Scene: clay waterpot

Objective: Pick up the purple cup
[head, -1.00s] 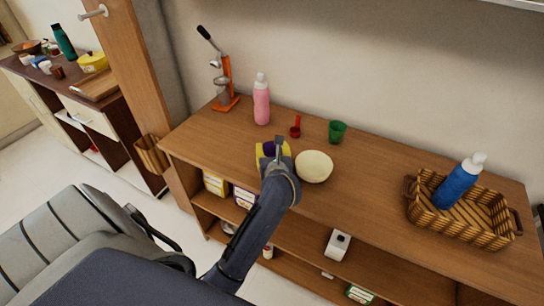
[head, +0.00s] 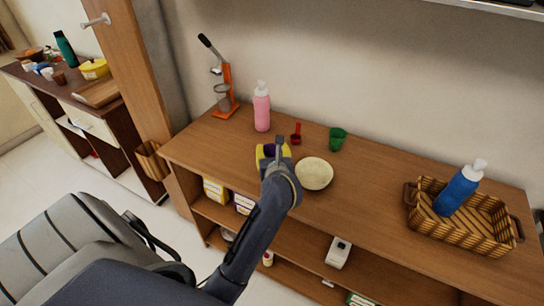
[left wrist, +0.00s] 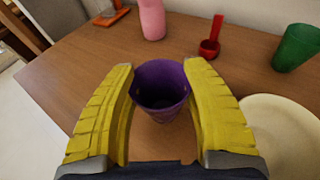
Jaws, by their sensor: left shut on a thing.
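The purple cup (left wrist: 161,88) stands upright with its open mouth up, between the yellow fingers of my left gripper (left wrist: 161,100) in the left wrist view. The fingers press on its two sides. In the head view my left gripper (head: 271,153) is over the wooden counter, and only a little of the purple cup (head: 269,150) shows behind it. I cannot tell whether the cup's base touches the counter. My right gripper is out of view.
A cream bowl (head: 314,173) is close on the right of the gripper. A red scoop (head: 296,136), green cup (head: 337,138), pink bottle (head: 262,108) and orange juicer (head: 225,90) stand behind. A basket (head: 480,232) with a blue bottle (head: 457,190) is far right.

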